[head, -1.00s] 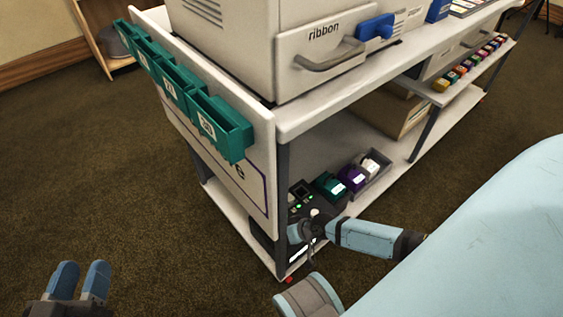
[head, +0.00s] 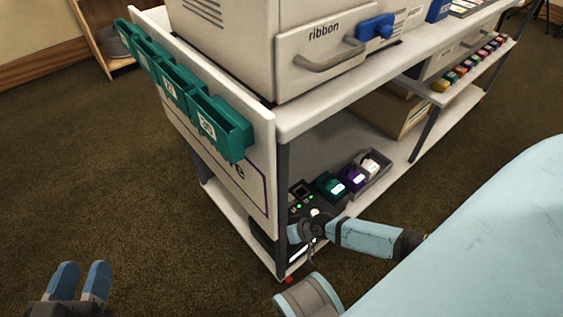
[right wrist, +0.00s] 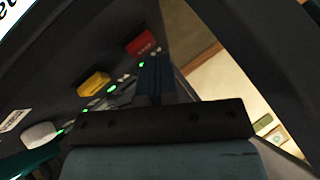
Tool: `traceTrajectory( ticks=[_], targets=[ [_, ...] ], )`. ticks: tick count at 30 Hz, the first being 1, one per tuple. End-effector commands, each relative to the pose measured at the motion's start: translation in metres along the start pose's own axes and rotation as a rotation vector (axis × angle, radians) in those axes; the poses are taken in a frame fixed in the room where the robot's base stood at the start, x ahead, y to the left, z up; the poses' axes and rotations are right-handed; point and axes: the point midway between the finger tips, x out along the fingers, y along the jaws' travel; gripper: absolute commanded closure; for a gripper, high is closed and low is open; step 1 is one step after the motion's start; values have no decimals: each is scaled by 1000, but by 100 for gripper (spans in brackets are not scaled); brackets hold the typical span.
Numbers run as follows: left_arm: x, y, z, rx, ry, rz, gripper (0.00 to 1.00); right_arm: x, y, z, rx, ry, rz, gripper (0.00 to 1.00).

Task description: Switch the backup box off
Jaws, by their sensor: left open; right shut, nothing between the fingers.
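A dark box (head: 303,193) with small green lights, which I take to be the backup box, sits at the near end of the cart's lower shelf. My right arm partly covers it. In the right wrist view a dark panel shows a red block (right wrist: 141,45), a yellow block (right wrist: 94,81) and a white block (right wrist: 40,133), with green lights beside them. My right gripper (right wrist: 154,76) is shut and empty, its blue fingertips close to the red block; contact cannot be told. My left gripper (head: 82,271) is open and empty over the carpet at lower left.
A cart (head: 303,118) carries a large beige machine (head: 230,45) with a drawer marked "ribbon". Teal bins (head: 222,125) hang on its end panel. A grey tray (head: 380,178) with colored items stands beside the dark box. A cart post stands close to my right arm. Carpet at left is clear.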

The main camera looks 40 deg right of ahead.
Motion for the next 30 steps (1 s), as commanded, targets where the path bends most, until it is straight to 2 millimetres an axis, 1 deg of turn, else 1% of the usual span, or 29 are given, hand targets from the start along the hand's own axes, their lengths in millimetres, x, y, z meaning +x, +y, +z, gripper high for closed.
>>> traceTrajectory(
  ticks=[16,24,30],
  targets=[
    [0,0,0,0,-1,-1,57,0,0,0,0,0,0,100],
    [0,-1,8,0,0,-1,57,6,5,5,0,-1,0,100],
    [0,-1,7,1,1,0,57,7,5,5,0,-1,0,100]
  ],
)
